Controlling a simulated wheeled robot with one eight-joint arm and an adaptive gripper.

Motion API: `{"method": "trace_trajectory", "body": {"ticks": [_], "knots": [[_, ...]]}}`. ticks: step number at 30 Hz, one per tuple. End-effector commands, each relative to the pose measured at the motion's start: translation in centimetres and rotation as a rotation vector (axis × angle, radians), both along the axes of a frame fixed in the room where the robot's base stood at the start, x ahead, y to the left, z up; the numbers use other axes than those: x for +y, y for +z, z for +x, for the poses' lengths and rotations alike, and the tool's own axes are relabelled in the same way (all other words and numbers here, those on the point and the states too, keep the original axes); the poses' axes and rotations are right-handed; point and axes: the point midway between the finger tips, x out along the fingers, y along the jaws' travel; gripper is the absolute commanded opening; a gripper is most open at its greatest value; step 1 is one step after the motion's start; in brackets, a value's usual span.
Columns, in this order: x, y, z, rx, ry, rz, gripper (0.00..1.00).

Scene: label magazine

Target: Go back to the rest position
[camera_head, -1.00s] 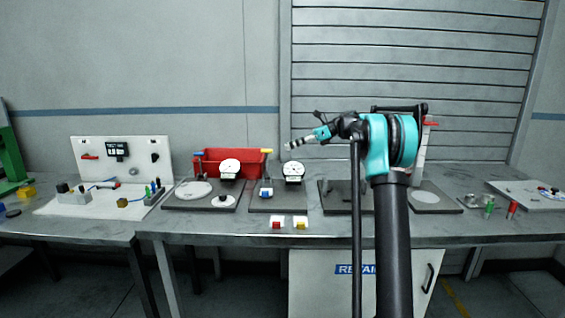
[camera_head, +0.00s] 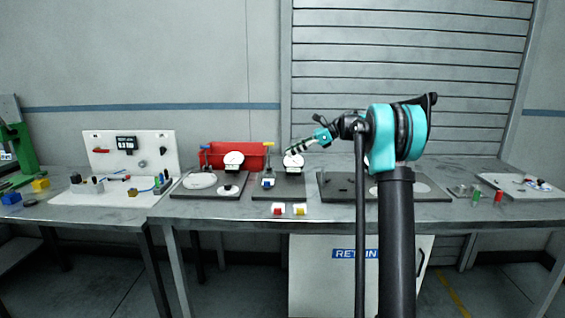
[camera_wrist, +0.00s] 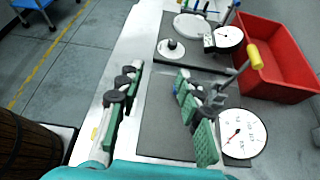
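My gripper (camera_head: 292,149) reaches left from my arm, above the back of the bench in front of a white dial. In the wrist view my gripper (camera_wrist: 159,76) shows two green-padded fingers set well apart, with the grey plate visible between them. I see nothing held between them. The right finger overlaps a dark stand and the area beside the white dial gauge (camera_wrist: 243,134); I cannot tell whether it touches anything there.
The dark plate (camera_head: 296,193) carries a small blue-and-white block (camera_head: 267,183). A red bin (camera_head: 230,149) stands behind. Red-and-white (camera_head: 278,210) and yellow-and-white (camera_head: 300,210) blocks lie at the bench front. A white panel (camera_head: 105,160) stands at left.

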Motion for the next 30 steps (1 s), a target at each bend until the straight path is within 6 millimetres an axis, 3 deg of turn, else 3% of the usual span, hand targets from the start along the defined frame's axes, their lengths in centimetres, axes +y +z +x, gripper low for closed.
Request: {"method": "trace_trajectory", "body": {"ticks": [7,11,20,30], "knots": [[-0.2,-2.3,-3.6,-0.145,0.048,-0.108,0.36],[-0.7,-4.4,-6.7,-0.257,0.099,-0.197,0.36],[-3.6,-11.8,-17.9,-0.612,0.345,-0.503,0.36],[-8.9,-20.9,-32.1,-0.951,0.778,-0.848,0.36]]}}
